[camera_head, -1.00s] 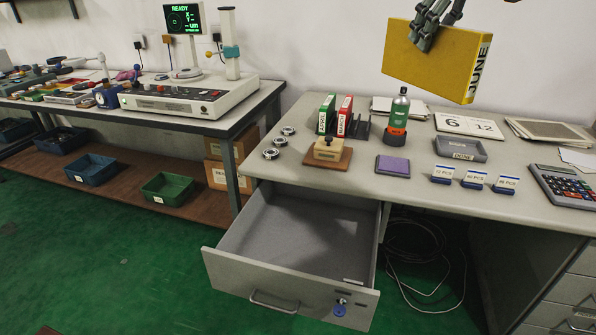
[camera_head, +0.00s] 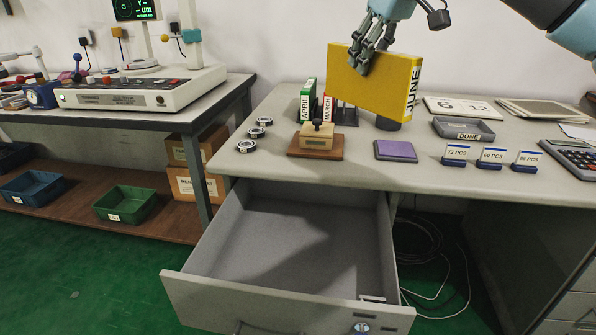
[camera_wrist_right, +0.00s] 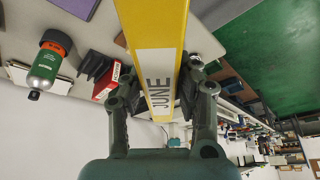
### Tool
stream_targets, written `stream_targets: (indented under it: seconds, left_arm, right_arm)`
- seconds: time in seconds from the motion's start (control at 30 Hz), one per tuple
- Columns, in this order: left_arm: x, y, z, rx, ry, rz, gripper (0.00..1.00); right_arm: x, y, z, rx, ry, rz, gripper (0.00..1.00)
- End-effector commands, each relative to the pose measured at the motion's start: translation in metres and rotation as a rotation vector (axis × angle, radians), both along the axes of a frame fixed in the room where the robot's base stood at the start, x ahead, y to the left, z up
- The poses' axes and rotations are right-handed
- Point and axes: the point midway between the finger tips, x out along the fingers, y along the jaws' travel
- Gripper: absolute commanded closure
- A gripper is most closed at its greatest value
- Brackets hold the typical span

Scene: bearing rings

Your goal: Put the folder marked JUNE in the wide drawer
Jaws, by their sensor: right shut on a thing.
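The yellow folder (camera_head: 374,84) has JUNE on its spine. My right gripper (camera_head: 366,60) is shut on its top edge and holds it above the desk, in front of the bottle and part of the folder rack. In the right wrist view the JUNE folder (camera_wrist_right: 155,50) sits between the fingers of my right gripper (camera_wrist_right: 160,95). The wide drawer (camera_head: 290,245) is pulled open below the desk top, to the lower left of the folder. My left gripper is not in view.
The green APRIL folder (camera_head: 307,100) and red MARCH folder (camera_head: 328,110) stand on the desk.

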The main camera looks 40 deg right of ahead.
Motion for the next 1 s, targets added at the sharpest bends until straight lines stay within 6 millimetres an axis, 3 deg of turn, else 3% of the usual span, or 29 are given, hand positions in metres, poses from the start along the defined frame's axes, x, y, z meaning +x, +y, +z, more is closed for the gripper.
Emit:
stream_targets:
  seconds: [0.03,0.2,0.4,0.53,0.63,0.8,1.0]
  left_arm:
    - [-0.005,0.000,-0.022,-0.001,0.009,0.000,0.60]
    - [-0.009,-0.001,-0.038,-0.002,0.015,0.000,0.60]
    - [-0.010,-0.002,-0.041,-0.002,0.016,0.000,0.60]
    - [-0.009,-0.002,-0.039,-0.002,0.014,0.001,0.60]
    - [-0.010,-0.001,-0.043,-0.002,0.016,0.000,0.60]
    - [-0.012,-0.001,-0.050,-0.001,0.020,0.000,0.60]
    - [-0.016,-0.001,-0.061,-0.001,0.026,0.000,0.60]
  right_arm:
    - [0.004,0.007,-0.041,0.009,0.009,0.033,1.00]
    - [0.020,0.050,-0.135,0.018,0.009,0.240,1.00]
    - [0.027,0.115,-0.218,0.010,0.003,0.485,1.00]
    - [0.026,0.166,-0.257,0.009,0.000,0.638,1.00]
    - [0.024,0.193,-0.280,0.006,0.000,0.719,1.00]
    - [0.022,0.211,-0.302,0.001,0.001,0.776,1.00]
    - [0.021,0.213,-0.337,0.002,0.003,0.781,1.00]
